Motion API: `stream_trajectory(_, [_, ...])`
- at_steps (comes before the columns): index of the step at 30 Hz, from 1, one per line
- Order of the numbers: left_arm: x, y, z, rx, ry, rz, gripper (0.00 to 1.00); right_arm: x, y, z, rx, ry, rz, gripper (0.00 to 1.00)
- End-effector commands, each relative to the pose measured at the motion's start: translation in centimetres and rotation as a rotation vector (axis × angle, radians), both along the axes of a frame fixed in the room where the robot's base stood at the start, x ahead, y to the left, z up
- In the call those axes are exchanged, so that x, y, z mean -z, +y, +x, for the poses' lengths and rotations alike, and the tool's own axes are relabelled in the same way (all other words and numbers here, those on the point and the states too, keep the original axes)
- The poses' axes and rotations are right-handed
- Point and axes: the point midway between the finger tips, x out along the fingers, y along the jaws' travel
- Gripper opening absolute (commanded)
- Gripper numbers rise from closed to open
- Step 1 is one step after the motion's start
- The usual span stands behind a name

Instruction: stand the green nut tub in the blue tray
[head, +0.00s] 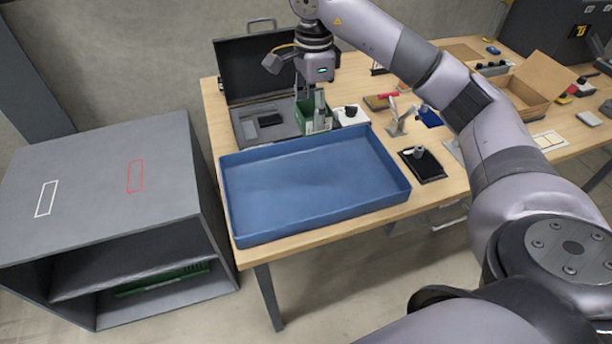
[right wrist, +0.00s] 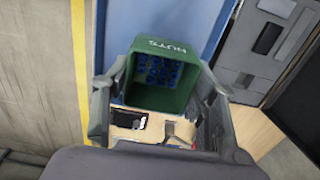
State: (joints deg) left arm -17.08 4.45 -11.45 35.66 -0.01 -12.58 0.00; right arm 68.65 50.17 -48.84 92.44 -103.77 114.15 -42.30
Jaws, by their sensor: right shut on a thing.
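The green nut tub (head: 303,109) is at the back edge of the blue tray (head: 256,236), in front of the open black case. My right gripper (head: 313,103) points down over it and is shut on it. In the right wrist view the tub (right wrist: 187,98) sits between the fingers of the gripper (right wrist: 157,112), with white lettering on its rim and several blue nuts inside. The blue tray (right wrist: 185,25) also shows beyond it. The tray is empty. I cannot tell how high the tub's base is. My left gripper is not in view.
The open black case (head: 250,70) stands behind the tray. A white block with a black knob (head: 350,114) and a metal clamp (head: 399,117) are right of the tub. A grey shelf unit (head: 100,190) stands left of the table. A cardboard box (head: 528,88) is farther right.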

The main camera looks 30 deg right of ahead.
Motion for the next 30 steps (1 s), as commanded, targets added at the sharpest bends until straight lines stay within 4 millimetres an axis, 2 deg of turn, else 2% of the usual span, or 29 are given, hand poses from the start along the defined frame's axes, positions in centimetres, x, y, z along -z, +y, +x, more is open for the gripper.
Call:
stream_trajectory(7, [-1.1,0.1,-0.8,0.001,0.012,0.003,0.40,5.7,0.0,-0.2,0.006,0.010,-0.002,0.25])
stream_trajectory(15, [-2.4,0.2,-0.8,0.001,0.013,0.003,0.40,12.5,0.0,-0.2,0.004,0.006,-0.001,0.25])
stream_trajectory(19, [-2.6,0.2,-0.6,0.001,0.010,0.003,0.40,14.5,0.0,-0.1,0.003,0.003,-0.001,0.25])
stream_trajectory(26, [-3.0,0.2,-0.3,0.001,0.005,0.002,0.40,16.2,0.0,-0.1,0.004,0.004,-0.001,0.25])
stream_trajectory(30, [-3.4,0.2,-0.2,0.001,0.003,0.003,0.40,18.4,0.1,-0.2,0.003,0.006,0.000,0.25])
